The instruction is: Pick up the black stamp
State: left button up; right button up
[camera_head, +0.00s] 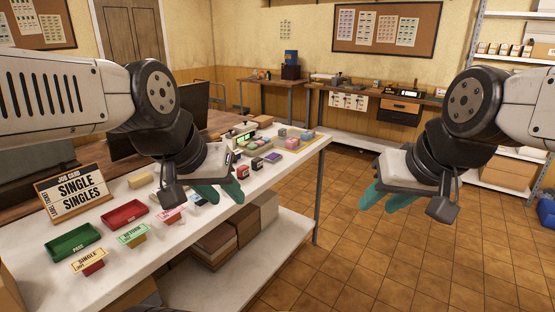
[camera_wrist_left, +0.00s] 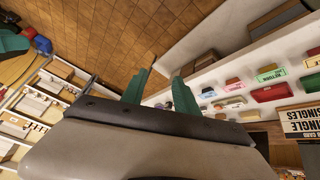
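A small dark block that looks like the black stamp (camera_head: 257,163) stands on the white table, between a red block (camera_head: 242,172) and a purple one (camera_head: 272,158). Its details are too small to read. My left gripper (camera_head: 220,193) is above the table's front edge, to the left of and nearer than the dark block, apart from it. Its two teal fingers are spread and empty in the left wrist view (camera_wrist_left: 160,92). My right gripper (camera_head: 383,195) hangs over the floor to the right of the table, its fingers apart and empty.
The white table (camera_head: 50,290) holds a green tray (camera_head: 72,242), a red tray (camera_head: 124,214), a job card sign (camera_head: 73,193) and several small blocks. Cardboard boxes (camera_head: 212,250) sit on the shelf below.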

aim_at(257, 164)
jog(key=i+j+u, duration=0.1)
jog(key=i, duration=1.25)
